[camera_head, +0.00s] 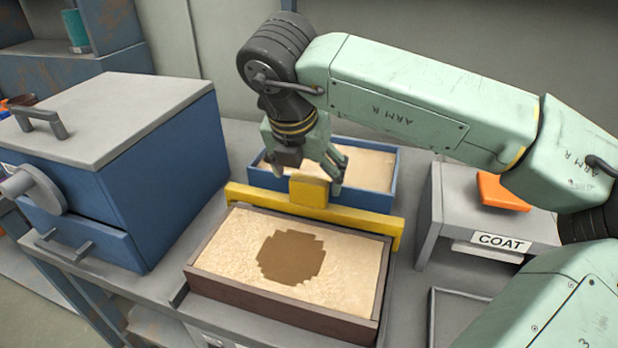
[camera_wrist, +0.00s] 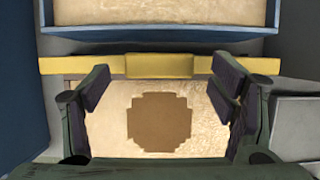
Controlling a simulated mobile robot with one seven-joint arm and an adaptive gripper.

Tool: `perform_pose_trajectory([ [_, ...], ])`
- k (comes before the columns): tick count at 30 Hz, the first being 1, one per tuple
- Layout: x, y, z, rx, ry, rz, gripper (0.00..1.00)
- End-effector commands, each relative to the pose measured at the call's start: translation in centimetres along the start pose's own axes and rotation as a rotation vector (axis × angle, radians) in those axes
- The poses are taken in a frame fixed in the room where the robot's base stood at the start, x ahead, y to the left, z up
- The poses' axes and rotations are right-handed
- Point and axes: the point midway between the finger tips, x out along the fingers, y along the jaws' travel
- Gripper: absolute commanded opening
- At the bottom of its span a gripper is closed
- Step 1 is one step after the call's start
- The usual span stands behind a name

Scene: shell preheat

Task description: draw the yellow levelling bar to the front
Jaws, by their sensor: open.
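The yellow levelling bar (camera_head: 355,217) lies across the back end of a brown-framed box (camera_head: 225,285) of pale sand. A raised yellow block stands at the bar's middle. The sand has a darker brown stepped patch (camera_head: 291,257) in its centre. In the wrist view the bar (camera_wrist: 210,65) runs across the picture, with its block (camera_wrist: 159,66) centred between my fingers. My gripper (camera_head: 312,180) is open above and around the block. In the wrist view my gripper's fingers (camera_wrist: 163,88) are wide apart, clear of the block on both sides.
A blue tray (camera_head: 392,165) of pale sand stands behind the bar. A blue cabinet (camera_head: 185,165) with a grey lid is at the left. A grey stand labelled COAT (camera_head: 500,241) holding an orange block (camera_head: 502,192) is at the right.

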Motion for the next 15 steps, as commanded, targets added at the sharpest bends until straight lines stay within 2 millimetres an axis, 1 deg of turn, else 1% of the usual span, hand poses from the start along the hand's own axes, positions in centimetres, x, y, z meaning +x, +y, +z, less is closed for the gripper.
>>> perform_pose_trajectory([
  [1,0.8,0.0,-0.1,-0.002,0.004,0.002,0.78],
  [3,1.7,0.1,0.0,0.000,0.003,0.002,0.78],
  [6,2.7,0.1,-0.1,0.000,0.002,0.001,0.78],
  [9,3.2,0.1,-0.1,-0.001,0.001,0.001,0.78],
  [15,3.4,0.1,0.0,-0.001,0.000,0.001,0.78],
])
